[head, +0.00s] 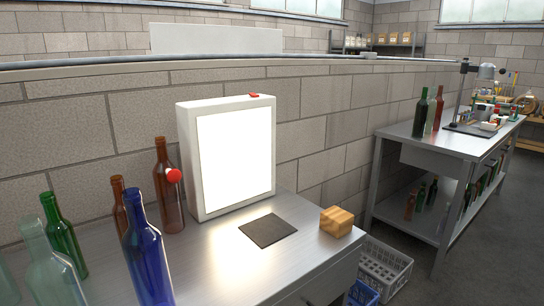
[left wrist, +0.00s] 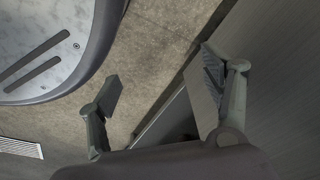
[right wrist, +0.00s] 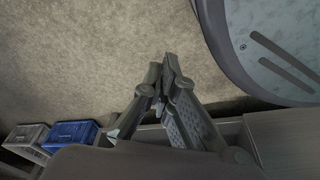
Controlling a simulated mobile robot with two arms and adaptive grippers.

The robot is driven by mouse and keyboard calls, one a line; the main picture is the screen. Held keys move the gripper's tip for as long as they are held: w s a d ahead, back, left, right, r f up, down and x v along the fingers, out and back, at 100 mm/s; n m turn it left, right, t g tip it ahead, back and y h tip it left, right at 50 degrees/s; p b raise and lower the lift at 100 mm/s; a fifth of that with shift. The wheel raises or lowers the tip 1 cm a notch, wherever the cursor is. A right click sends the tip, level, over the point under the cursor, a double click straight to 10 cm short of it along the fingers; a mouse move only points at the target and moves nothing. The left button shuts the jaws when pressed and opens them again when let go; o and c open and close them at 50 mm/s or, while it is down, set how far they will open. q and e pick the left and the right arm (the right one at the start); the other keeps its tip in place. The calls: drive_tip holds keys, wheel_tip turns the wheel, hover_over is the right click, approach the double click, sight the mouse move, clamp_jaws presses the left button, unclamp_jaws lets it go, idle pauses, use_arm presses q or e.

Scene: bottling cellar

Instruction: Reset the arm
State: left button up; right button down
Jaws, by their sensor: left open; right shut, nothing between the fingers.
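My left gripper (left wrist: 160,95) shows in the left wrist view with its two fingers spread wide apart and nothing between them. It hangs over the floor beside a grey edge. My right gripper (right wrist: 168,75) shows in the right wrist view with its fingertips together and nothing held. It is above the floor, near a grey edge along the bottom of that view. Neither gripper shows in the head view.
The steel bench (head: 205,262) holds a lit white panel (head: 235,150), a dark square pad (head: 268,230), a wooden block (head: 337,221), a blue bottle (head: 146,255) and several other bottles. Crates (head: 385,268) stand on the floor beside it. A second bench (head: 440,143) stands at right.

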use_arm(q)
drive_tip(key=s+a+g+p, duration=0.1)
drive_tip(key=s+a+p, duration=0.1)
drive_tip(key=s+p, duration=0.8)
drive_tip(key=s, duration=0.4)
drive_tip(key=shift+s+a+p, duration=0.35)
drive_tip(key=shift+s, duration=0.05)
use_arm(e)
drive_tip(key=s+d+g, duration=0.1)
drive_tip(key=s+d, duration=0.1)
drive_tip(key=s, duration=1.2)
drive_tip(key=shift+s+d, duration=0.35)
